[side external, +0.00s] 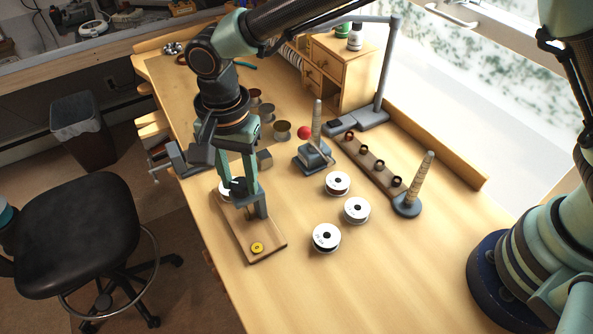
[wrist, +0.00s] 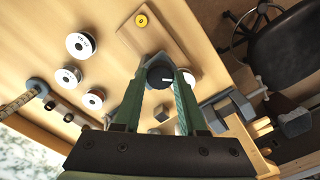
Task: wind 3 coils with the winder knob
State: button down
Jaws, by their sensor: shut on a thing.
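In the wrist view a dark round knob with a white mark (wrist: 160,77) sits between the fingertips of my gripper (wrist: 161,74). In the side view my gripper (side external: 239,187) points down over the far part of a wooden board (side external: 264,242), shut on the knob, which the fingers largely hide there. A grey upright piece (side external: 262,204) stands beside the fingers. I cannot tell how far the knob is turned or how many coils are wound.
White spools (side external: 357,210) stand right of the board, and one more is partly hidden behind my gripper. A grey stand with a red ball (side external: 304,132) is behind. A tapered post (side external: 410,190) and a strip of small dark coils (side external: 364,150) lie right. The front table is clear.

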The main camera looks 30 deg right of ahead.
aim_at(240, 183)
jog(key=shift+r, duration=0.15)
jog(key=shift+c, duration=2.3)
grip_release()
notch_tip(240, 183, up, 12)
